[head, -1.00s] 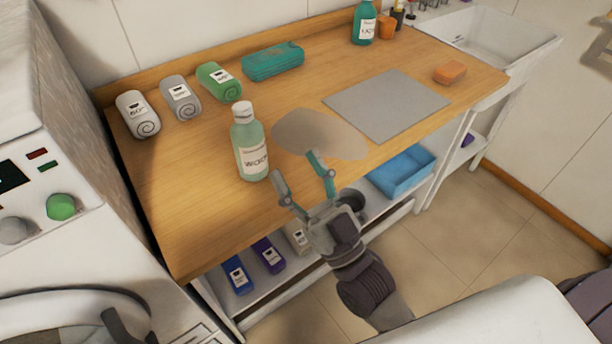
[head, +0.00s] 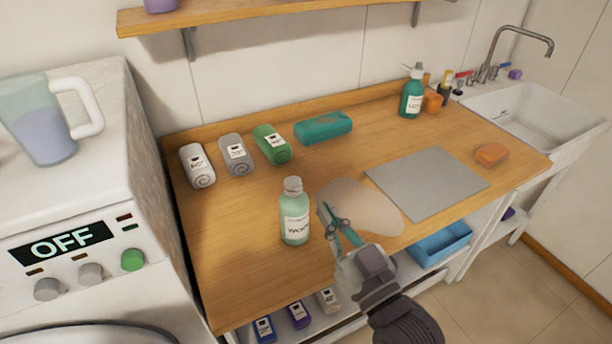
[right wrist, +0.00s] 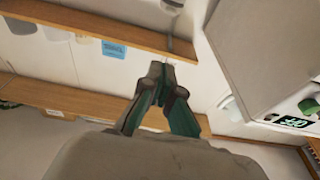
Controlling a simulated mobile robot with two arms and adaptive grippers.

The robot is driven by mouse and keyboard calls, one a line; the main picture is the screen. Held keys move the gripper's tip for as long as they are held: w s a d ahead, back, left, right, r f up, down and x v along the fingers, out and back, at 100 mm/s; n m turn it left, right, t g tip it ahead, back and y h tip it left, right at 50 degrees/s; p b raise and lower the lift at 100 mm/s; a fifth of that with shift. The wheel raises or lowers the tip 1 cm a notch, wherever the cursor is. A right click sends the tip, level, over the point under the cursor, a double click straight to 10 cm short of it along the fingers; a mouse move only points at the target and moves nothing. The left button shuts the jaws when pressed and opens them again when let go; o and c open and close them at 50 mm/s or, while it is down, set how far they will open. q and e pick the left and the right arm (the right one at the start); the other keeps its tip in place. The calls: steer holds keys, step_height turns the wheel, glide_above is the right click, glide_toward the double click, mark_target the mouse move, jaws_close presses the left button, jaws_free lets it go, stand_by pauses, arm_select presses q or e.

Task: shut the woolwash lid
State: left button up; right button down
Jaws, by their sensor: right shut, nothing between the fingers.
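The woolwash bottle (head: 295,222), pale green with a white label, stands upright near the front of the wooden counter (head: 235,240). Its grey cap (head: 293,185) sits on top; I cannot tell whether the lid is fully closed. My right gripper (head: 328,212) is just right of the bottle, with a small gap in the picture, lower than the cap. Its fingers are together and empty. The right wrist view also shows the closed fingers (right wrist: 157,72), with no bottle visible there. My left gripper is not in view.
Rolled towels (head: 235,155) and a teal case (head: 323,127) lie at the back. A pale oval (head: 375,208) and grey mat (head: 428,183) lie right of the bottle. A teal pump bottle (head: 411,98) stands farther back. The washing machine (head: 75,215) is at left.

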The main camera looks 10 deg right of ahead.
step_height(320, 180, up, 2)
steer(key=p, duration=0.3)
glide_above(294, 184)
steer(key=s, duration=0.2)
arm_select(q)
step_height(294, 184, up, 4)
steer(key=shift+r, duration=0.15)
arm_select(e)
steer(key=shift+g, duration=0.3)
steer(key=f, duration=0.2)
steer(key=d+f, duration=0.1)
steer(key=f, duration=0.1)
steer(key=shift+s+d, duration=0.1)
steer(key=shift+s, duration=0.3)
